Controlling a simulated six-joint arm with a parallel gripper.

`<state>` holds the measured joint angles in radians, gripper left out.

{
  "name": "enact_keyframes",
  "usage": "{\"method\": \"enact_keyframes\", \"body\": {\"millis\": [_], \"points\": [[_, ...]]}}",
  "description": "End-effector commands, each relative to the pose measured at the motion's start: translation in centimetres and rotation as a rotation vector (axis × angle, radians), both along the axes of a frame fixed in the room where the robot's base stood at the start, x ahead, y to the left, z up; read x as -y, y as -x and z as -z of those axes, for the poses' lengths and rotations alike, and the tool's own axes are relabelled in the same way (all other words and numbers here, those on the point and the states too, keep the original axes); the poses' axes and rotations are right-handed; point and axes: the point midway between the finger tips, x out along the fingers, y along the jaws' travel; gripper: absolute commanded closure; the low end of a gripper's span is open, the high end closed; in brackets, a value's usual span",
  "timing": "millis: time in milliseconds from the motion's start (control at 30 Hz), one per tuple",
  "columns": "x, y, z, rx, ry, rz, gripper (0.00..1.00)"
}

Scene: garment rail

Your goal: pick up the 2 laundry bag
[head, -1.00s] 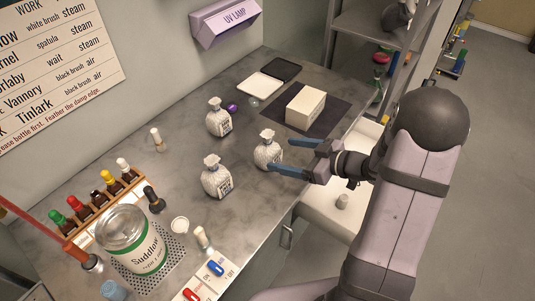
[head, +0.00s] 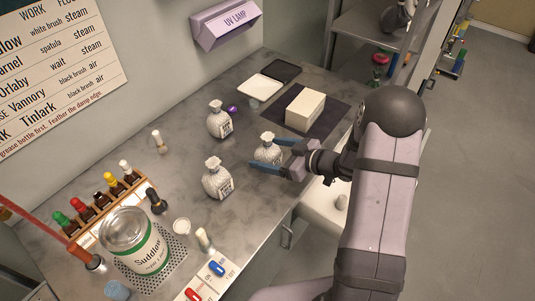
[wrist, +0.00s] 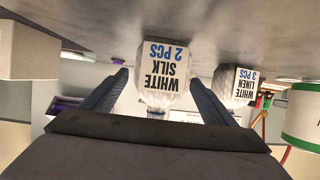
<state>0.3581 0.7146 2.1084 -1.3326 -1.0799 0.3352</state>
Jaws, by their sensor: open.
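Three white, round-bodied laundry bags with tied necks stand upright on the grey worktop. The nearest to my arm (head: 266,150) has a label reading "WHITE SILK 2 PCS" in the wrist view (wrist: 165,50), where it appears upside down. My gripper (head: 272,157) is open, with its two blue fingers on either side of this bag; in the wrist view a gap shows beside the left finger, and contact on the right is unclear. A second bag (head: 217,180) stands to the left; a bag reading "WHITE LINEN 3 PCS" (wrist: 233,78) shows at right in the wrist view. The third (head: 219,122) stands farther back.
A cream box (head: 305,108) sits on a dark mat behind my gripper. A purple ball (head: 232,109) lies by the back bag. A Suddlow jar (head: 130,240), bottle rack (head: 100,205) and switch panel (head: 206,281) are at front left. Worktop between the bags is clear.

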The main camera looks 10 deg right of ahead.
Motion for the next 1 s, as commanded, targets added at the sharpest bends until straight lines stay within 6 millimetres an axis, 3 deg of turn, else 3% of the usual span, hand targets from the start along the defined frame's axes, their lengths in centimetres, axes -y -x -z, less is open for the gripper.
{"method": "enact_keyframes", "body": {"millis": [333, 567, 1000], "points": [[-0.5, -0.4, 0.3, -0.001, -0.001, 0.0, 0.2], [-0.5, -0.4, 0.3, -0.001, -0.001, 0.0, 0.71], [-0.4, -0.5, -0.8, 0.003, 0.0, 0.001, 0.71]]}}
